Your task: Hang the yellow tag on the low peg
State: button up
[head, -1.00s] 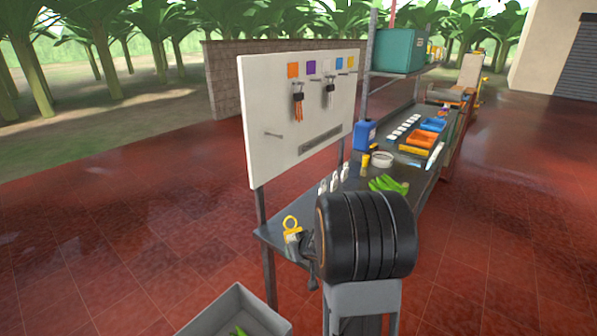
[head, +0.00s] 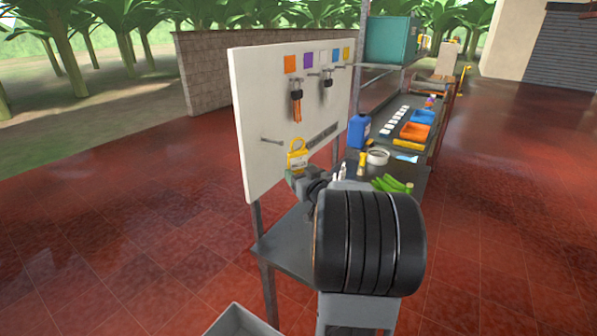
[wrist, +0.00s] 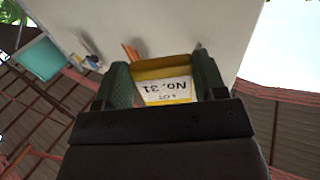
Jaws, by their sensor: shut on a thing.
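The yellow tag (head: 298,156) has a ring-shaped top and a white label. My gripper (head: 298,175) is shut on its lower part and holds it upright in front of the white board (head: 262,120). In the wrist view the tag (wrist: 165,85) sits between the two fingers (wrist: 165,90), its label reading "No. 31" upside down. The low peg (head: 271,141) sticks out of the board at its lower left. In the head view the tag's ring is to the right of the peg, at about its height. The ring looks apart from the peg.
Higher pegs on the board hold an orange-tailed item (head: 297,105) and a dark item (head: 328,82), under coloured squares. A slot (head: 322,136) lies to the right of the tag. The workbench (head: 283,243) carries a blue jug (head: 360,131), green bananas (head: 390,184) and trays.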

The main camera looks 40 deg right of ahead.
jog(key=shift+w+a+f+b, duration=0.1)
jog(key=shift+w+b, duration=0.1)
jog(key=shift+w, duration=0.3)
jog(key=shift+w+a+f+b, duration=0.1)
jog(key=shift+w+b, duration=0.05)
jog(key=shift+w, duration=0.35)
jog(key=w+a+f+b, duration=0.1)
jog(key=w+a+b, duration=0.1)
jog(key=w, duration=0.4)
jog(key=shift+w+a+f, duration=0.15)
jog(key=shift+w, duration=0.1)
jog(key=shift+w+b, duration=0.1)
jog(key=shift+b, duration=0.2)
dwell(0.3)
jog(key=o, duration=1)
jog(key=s+a, duration=0.1)
jog(key=s, duration=0.3)
jog(key=s+b, duration=0.1)
jog(key=s, duration=0.4)
jog(key=s+a+b, duration=0.1)
jog(key=s, duration=0.3)
jog(key=shift+s+a, duration=0.35)
